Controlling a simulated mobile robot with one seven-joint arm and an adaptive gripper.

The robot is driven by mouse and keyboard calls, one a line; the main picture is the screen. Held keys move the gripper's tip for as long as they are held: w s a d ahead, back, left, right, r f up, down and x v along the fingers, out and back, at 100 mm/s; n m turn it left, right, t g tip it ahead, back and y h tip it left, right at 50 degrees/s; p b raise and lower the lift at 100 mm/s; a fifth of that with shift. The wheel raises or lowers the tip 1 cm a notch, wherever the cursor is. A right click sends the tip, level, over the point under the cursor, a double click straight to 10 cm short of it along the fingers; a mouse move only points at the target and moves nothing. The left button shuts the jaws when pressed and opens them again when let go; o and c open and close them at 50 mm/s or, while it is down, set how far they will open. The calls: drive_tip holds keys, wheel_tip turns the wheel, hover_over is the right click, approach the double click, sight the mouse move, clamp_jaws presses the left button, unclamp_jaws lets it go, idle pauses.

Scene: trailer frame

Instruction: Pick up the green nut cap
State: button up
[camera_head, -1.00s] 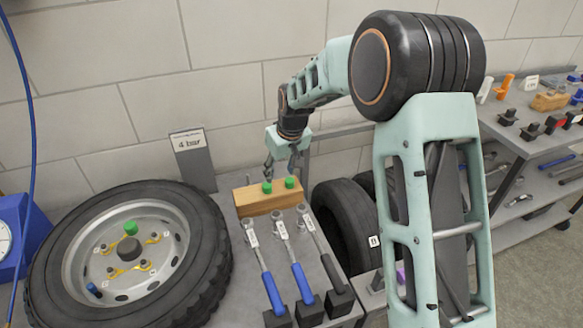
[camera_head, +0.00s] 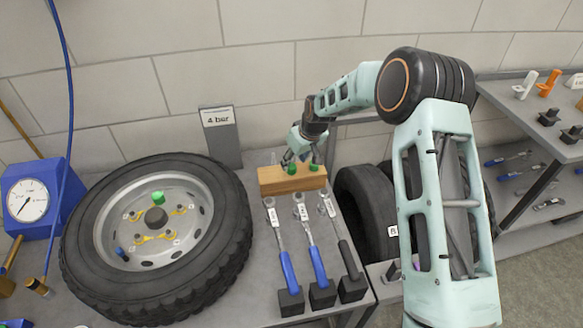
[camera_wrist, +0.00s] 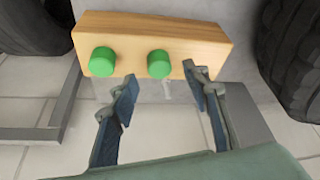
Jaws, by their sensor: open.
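Two green nut caps sit on a wooden block (camera_head: 268,182). In the wrist view they are a left cap (camera_wrist: 102,61) and a right cap (camera_wrist: 158,63). They also show in the head view as a left one (camera_head: 291,169) and a right one (camera_head: 314,168). A third green cap (camera_head: 158,197) is on the wheel. My gripper (camera_wrist: 160,83) is open and empty. In the wrist view its fingertips lie either side of the right cap, just short of the block. In the head view my gripper (camera_head: 302,161) is right at the block's caps. Exact fingertip height is unclear.
A wheel (camera_head: 90,275) lies left of the block. Several torque wrenches (camera_head: 287,270) stand in front of it. A "4 bar" sign (camera_head: 220,125) stands behind. Upright tyres (camera_head: 362,215) are to the right. A gauge (camera_head: 27,200) is at far left.

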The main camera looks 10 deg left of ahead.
sight(291, 166)
drive_tip(key=shift+x, duration=1.95)
drive_tip(key=shift+r, duration=0.1)
drive_tip(key=c, duration=0.8)
